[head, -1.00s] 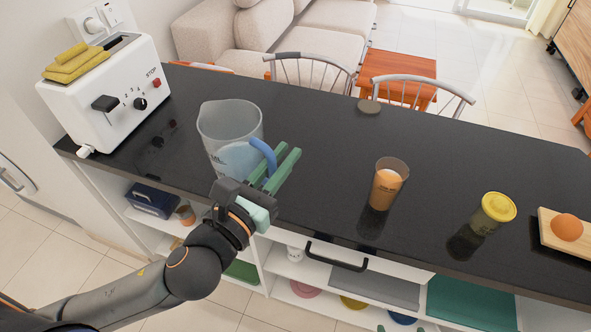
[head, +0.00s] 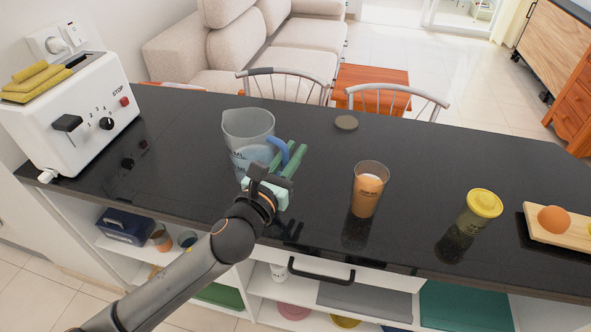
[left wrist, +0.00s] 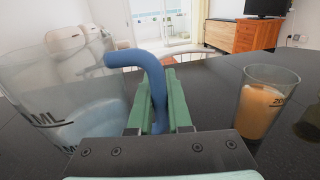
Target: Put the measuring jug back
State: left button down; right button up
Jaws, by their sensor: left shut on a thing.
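The measuring jug (head: 247,135) is clear grey plastic with a blue handle and bluish contents showing low inside. It is upright at the left-middle of the dark counter; I cannot tell whether its base touches the top. My left gripper (head: 286,158) is shut on the blue handle, at the jug's right side. In the left wrist view the jug (left wrist: 62,95) is at the left, and the handle (left wrist: 150,68) passes between the green fingers (left wrist: 160,108). My right gripper does not show.
A white toaster (head: 85,115) stands left of the jug. An orange-filled glass (head: 368,190), a yellow-lidded jar (head: 480,210) and a wooden board (head: 560,228) with an egg (head: 553,219) are to the right. A small round disc (head: 346,122) lies near the back edge. Open shelves are below the counter.

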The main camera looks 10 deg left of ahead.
pick_arm(q)
jog(key=shift+w+d+f+b, duration=0.1)
jog(key=shift+w+f+b, duration=0.2)
jog(key=shift+f, duration=0.55)
jog(key=shift+w+f+b, duration=0.2)
jog(key=shift+f+b, duration=0.15)
jog(key=shift+f, duration=0.55)
jog(key=shift+w+d+f+b, duration=0.1)
jog(key=shift+w+f+b, duration=0.2)
jog(key=shift+f, duration=0.55)
jog(key=c, duration=0.8)
grip_release()
jog(key=shift+c, duration=0.2)
jog(key=shift+r, duration=0.2)
jog(key=shift+s+a+f, duration=0.1)
jog(key=shift+s, duration=0.3)
jog(key=v, duration=1.1)
jog(key=shift+s+a, duration=0.1)
jog(key=shift+s, duration=0.05)
